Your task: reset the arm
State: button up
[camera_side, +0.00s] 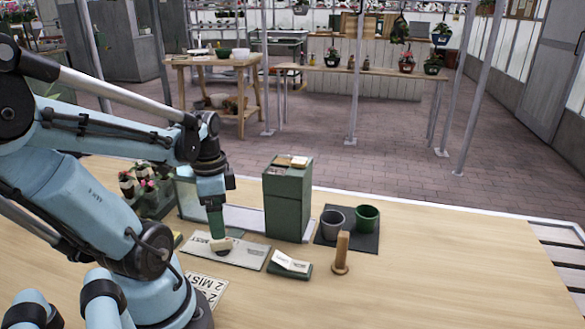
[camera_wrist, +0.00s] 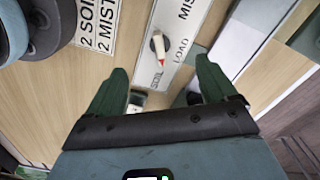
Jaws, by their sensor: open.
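My gripper (camera_side: 217,234) points down over a pale plate (camera_side: 245,255) on the table, close above its dark and white knob (camera_side: 221,248). In the wrist view my gripper (camera_wrist: 160,78) has its two green fingers spread wide with nothing held between them. There the round knob (camera_wrist: 157,42) has a white pointer with a red tip and lies ahead of the fingers. The plate (camera_wrist: 176,50) carries the words MIST, LOAD and SOIL. From the side view I cannot tell whether a finger touches the knob.
A tall green box (camera_side: 288,203) stands right of my gripper. A grey pot (camera_side: 332,224) and a green pot (camera_side: 367,217) stand on a dark mat (camera_side: 345,243). A wooden peg (camera_side: 341,254) and a green card holder (camera_side: 289,267) are in front. Potted plants (camera_side: 140,187) stand left. The right tabletop is clear.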

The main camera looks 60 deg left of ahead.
jog(key=w+d+r+n+t, duration=0.1)
jog(key=w+d+r+t, duration=0.1)
jog(key=w+d, duration=0.5)
jog(key=w+d+r+n+t, duration=0.2)
jog(key=w+d+r+t, duration=0.1)
jog(key=w+d+t, duration=0.2)
jog(key=w+d, duration=0.2)
jog(key=d, duration=0.1)
jog(key=shift+r, duration=0.3)
